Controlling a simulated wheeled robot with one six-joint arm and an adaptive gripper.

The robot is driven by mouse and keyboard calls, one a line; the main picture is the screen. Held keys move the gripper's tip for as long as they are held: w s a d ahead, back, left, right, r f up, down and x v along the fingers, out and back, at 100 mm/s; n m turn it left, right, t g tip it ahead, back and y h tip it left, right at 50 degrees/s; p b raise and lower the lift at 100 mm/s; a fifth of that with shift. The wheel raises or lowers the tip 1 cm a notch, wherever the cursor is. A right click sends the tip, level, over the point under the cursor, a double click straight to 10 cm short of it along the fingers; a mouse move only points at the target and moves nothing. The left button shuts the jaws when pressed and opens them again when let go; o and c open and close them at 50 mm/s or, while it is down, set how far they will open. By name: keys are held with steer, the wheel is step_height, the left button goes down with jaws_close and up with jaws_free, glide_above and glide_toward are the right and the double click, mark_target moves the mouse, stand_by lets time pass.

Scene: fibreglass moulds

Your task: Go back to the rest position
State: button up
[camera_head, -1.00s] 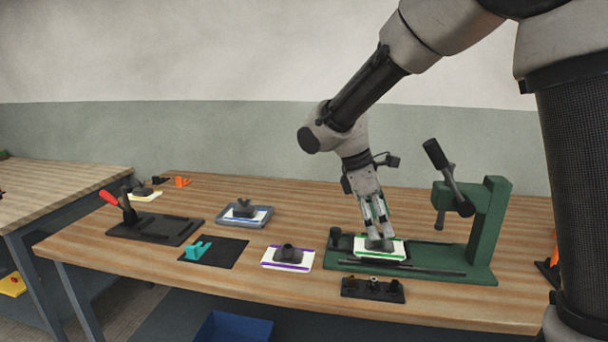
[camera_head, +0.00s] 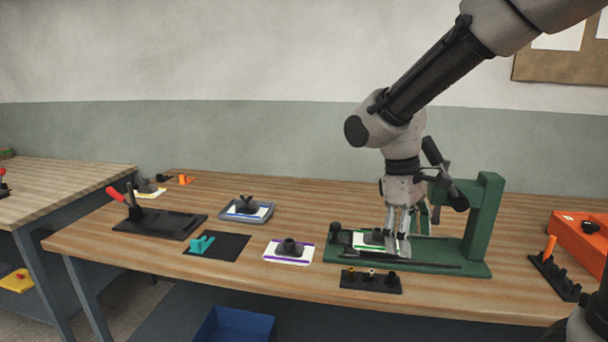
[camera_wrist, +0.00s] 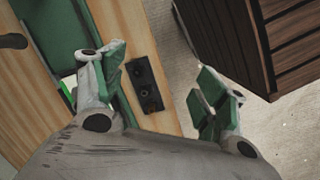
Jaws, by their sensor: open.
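My gripper (camera_head: 401,247) is open and empty at the green press fixture (camera_head: 480,232) on the wooden table. In the head view its fingers hang in front of the fixture's base, just right of the green-edged plate with a dark knob (camera_head: 366,241) that sits there. In the wrist view my gripper (camera_wrist: 165,85) has its green-padded fingers wide apart with nothing between them. Part of the green fixture (camera_wrist: 55,30) shows at upper left there. The fingers partly cover the plate in the head view.
A small black holder (camera_head: 371,282) stands at the table's front edge. A purple-edged plate (camera_head: 272,256), a blue-edged plate on a grey tray (camera_head: 246,221) and a red-handled clamp (camera_head: 160,225) lie left. An orange box (camera_head: 578,238) is right. A blue bin (camera_head: 235,325) is below.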

steer(key=s+d+r+m+t+y, duration=0.1)
steer(key=s+d+r+m+t, duration=0.1)
steer(key=s+d+r+m, duration=0.2)
steer(key=s+d+r+m+t+y, duration=0.1)
steer(key=s+d+r+m+t, duration=0.2)
steer(key=s+d, duration=0.6)
steer(key=shift+d+r+m, duration=0.55)
steer(key=shift+d+m, duration=0.45)
